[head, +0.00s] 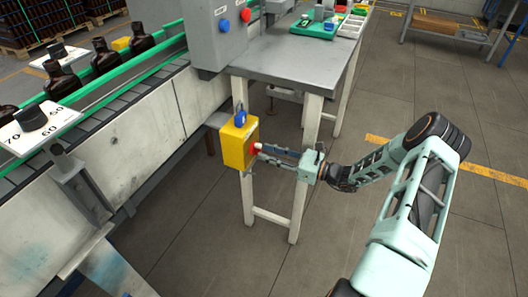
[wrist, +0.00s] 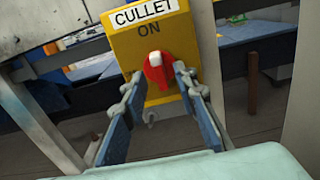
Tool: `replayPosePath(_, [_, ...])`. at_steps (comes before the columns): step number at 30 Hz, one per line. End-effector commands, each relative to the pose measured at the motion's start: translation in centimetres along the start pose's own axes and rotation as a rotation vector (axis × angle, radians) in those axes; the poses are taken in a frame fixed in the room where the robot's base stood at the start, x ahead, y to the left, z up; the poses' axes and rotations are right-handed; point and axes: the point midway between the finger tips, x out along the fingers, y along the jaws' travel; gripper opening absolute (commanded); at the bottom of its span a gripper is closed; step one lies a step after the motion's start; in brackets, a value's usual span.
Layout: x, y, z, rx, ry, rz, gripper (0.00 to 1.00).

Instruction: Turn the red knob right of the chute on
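A yellow control box (head: 233,154) is mounted by the front leg of the grey table. In the wrist view the box (wrist: 190,40) carries a "CULLET" label and the word "ON" below it. The red knob (wrist: 158,70) is on its face, with a white mark at its upper end below "ON". The knob also shows in the head view (head: 255,148). My gripper (wrist: 159,76) is open, one fingertip on each side of the knob. I cannot tell whether either finger touches it. The gripper in the head view (head: 261,152) reaches the box from the right.
A blue part (head: 240,118) sits on top of the box. The grey table (head: 300,62) stands above and behind, with a grey panel (head: 212,40) bearing blue and red buttons. A conveyor (head: 120,90) with brown bottles runs on the left. The floor at right is open.

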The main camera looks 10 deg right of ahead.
Motion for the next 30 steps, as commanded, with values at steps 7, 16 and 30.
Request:
replayPosePath(7, [-5.6, -0.1, -0.1, 0.002, 0.001, -0.004, 0.27])
replayPosePath(16, [-9.5, 0.0, -0.1, 0.001, 0.001, -0.001, 0.27])
replayPosePath(30, [-9.9, 0.0, 0.0, 0.002, 0.000, -0.001, 0.27])
